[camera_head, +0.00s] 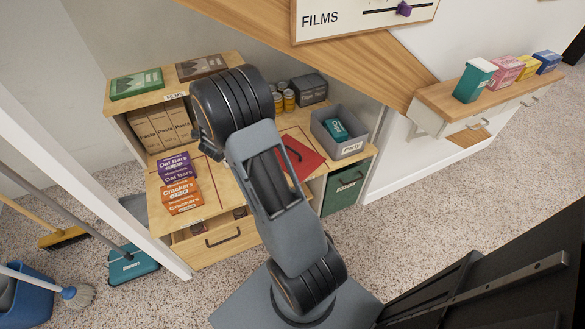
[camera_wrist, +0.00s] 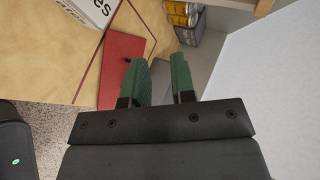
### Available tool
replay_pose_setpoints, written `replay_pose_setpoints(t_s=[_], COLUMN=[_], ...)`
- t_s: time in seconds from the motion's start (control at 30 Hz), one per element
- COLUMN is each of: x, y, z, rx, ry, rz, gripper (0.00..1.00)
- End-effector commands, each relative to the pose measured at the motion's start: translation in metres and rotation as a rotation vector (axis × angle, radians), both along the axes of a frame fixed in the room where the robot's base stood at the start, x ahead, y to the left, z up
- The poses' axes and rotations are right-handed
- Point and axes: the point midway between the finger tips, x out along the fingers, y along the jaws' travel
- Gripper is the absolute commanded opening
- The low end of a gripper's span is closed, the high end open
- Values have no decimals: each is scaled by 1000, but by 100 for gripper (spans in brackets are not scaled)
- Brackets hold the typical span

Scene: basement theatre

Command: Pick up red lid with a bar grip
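The flat red lid (camera_head: 307,157) lies on the wooden shelf unit's middle top in the head view. Its dark bar grip (camera_head: 293,150) stands on it, and my arm covers the left part. In the wrist view the red lid (camera_wrist: 120,66) shows left of and behind my left finger. My gripper (camera_wrist: 160,82) has two green fingers, spread apart with a clear gap and nothing held between them. The fingers overlap the lid's right side in that view; I cannot tell their height above it. My gripper is hidden behind my arm in the head view.
A grey bin (camera_head: 352,146) stands right of the lid. Yellow cans (camera_head: 289,100) and a dark crate (camera_head: 311,89) are behind it. Oat Bars (camera_head: 174,168) and Crackers boxes (camera_head: 181,195) stand left. A pale panel (camera_wrist: 270,80) fills the wrist view's right side.

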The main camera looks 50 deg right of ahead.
Motion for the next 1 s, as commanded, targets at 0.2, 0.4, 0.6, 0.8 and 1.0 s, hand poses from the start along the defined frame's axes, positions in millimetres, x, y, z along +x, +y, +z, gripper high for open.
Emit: replay_pose_setpoints(t_s=[0.2,0.4,0.6,0.8,1.0], x=[-49,-79,-87,-86,-85], y=[-62,-82,-114,-144,-160], z=[-109,-143,-159,-170,-174], rx=[-75,-147,-165,-164,-164], ry=[-93,-132,-139,-139,-138], rz=[-491,-690,-734,-730,-727], gripper=[24,24,24,24,24])
